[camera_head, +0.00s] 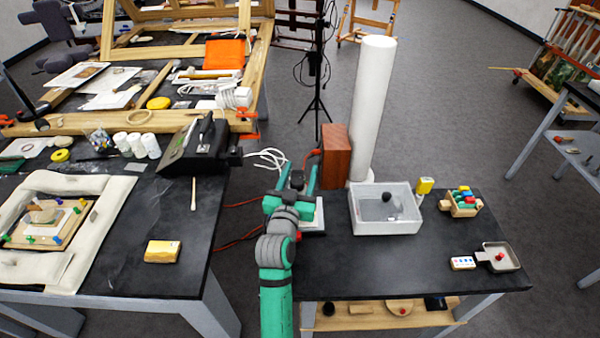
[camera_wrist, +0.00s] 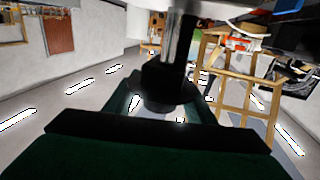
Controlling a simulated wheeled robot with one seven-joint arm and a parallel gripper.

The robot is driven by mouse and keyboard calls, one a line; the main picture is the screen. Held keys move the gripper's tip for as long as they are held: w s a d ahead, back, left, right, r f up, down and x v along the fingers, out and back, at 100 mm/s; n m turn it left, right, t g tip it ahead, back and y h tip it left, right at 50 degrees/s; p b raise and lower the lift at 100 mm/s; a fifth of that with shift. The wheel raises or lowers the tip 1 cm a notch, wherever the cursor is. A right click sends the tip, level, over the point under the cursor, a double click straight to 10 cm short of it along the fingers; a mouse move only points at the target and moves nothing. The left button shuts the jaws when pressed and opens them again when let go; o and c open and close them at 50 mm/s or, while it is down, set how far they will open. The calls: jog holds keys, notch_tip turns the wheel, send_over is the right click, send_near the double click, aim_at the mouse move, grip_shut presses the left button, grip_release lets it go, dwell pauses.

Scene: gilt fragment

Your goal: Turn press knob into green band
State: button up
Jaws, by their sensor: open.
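My gripper (camera_head: 298,174) is open at the left end of the right-hand dark table, over a small device with a pale base (camera_head: 318,216). My gripper and arm hide most of the device. In the wrist view a dark knob-like part (camera_wrist: 165,82) on a shiny metal shaft stands between the spread green fingers of my gripper (camera_wrist: 160,103); I cannot tell whether they touch it. A small dark part (camera_head: 297,180) also shows between the fingers in the head view. I cannot make out a green band or any dial marking in either view.
A reddish-brown block (camera_head: 336,155) and tall white cylinder (camera_head: 372,110) stand behind, to the right. A pale basin (camera_head: 384,226) stands right of my gripper. A wooden rack (camera_head: 461,209) and small pan (camera_head: 512,258) lie farther right. The table front is clear.

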jog(key=c, duration=1.1)
jog(key=shift+o, duration=0.3)
jog(key=shift+m+h, duration=0.3)
jog(key=shift+h, duration=0.2)
jog(key=shift+d+m+g+h, duration=0.2)
jog(key=shift+m+g+h, duration=0.2)
jog(key=shift+h, duration=0.3)
jog(key=shift+c, duration=0.2)
jog(key=o, duration=1.1)
jog(key=shift+s, duration=0.1)
